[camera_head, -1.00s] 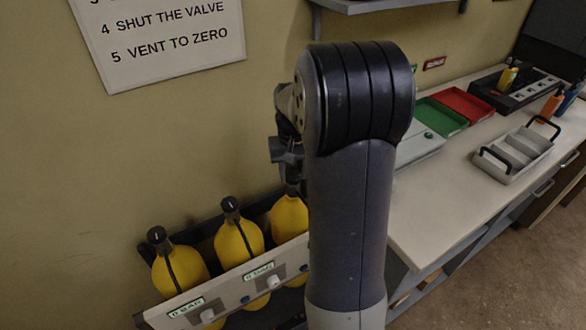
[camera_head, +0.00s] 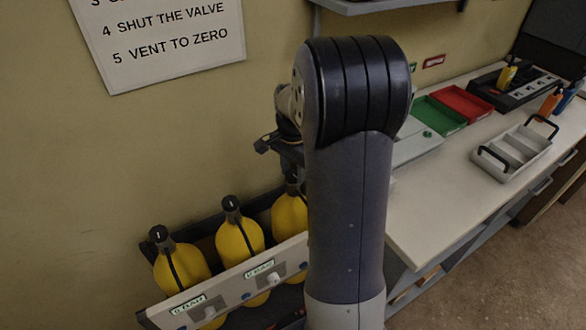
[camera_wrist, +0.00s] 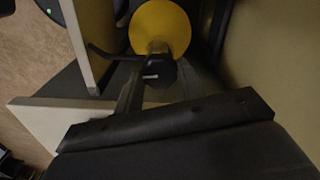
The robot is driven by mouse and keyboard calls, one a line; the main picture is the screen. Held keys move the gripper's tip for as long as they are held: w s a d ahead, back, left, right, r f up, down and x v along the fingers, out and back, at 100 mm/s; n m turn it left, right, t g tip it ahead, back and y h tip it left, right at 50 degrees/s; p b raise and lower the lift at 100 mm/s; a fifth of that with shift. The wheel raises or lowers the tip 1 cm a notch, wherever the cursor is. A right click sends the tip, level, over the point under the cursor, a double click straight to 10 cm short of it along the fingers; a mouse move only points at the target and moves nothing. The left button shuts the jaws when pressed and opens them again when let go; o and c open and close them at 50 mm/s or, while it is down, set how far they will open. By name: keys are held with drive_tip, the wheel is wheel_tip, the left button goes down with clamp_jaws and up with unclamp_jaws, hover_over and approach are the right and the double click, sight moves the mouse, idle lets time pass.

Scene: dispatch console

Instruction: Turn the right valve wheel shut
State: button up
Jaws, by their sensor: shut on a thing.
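The right cylinder (camera_head: 290,214) is yellow and stands in the rack at the wall, partly hidden behind my arm in the head view. Its black valve wheel (camera_head: 291,184) sits on top. In the wrist view the yellow cylinder (camera_wrist: 160,25) shows at the top, with the black valve wheel (camera_wrist: 159,71) in front of it. My gripper (camera_wrist: 157,80) is shut on this wheel, one finger on each side. In the head view my gripper's fingers are mostly hidden by my arm. How far the wheel is turned cannot be told.
Two more yellow cylinders, the left (camera_head: 181,268) and the middle (camera_head: 239,243), stand in the rack. Its front panel (camera_head: 228,287) carries gauges and knobs. A sign (camera_head: 165,42) hangs above. The worktop (camera_head: 437,205) at the right bears trays and a grey caddy (camera_head: 513,152).

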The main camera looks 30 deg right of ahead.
sight(293, 174)
drive_tip(key=shift+m, duration=0.9)
drive_tip(key=o, duration=1)
wheel_tip(293, 174, up, 11)
drive_tip(key=shift+f, duration=0.1)
wheel_tip(293, 174, down, 11)
drive_tip(key=shift+r, duration=0.1)
idle(0.3)
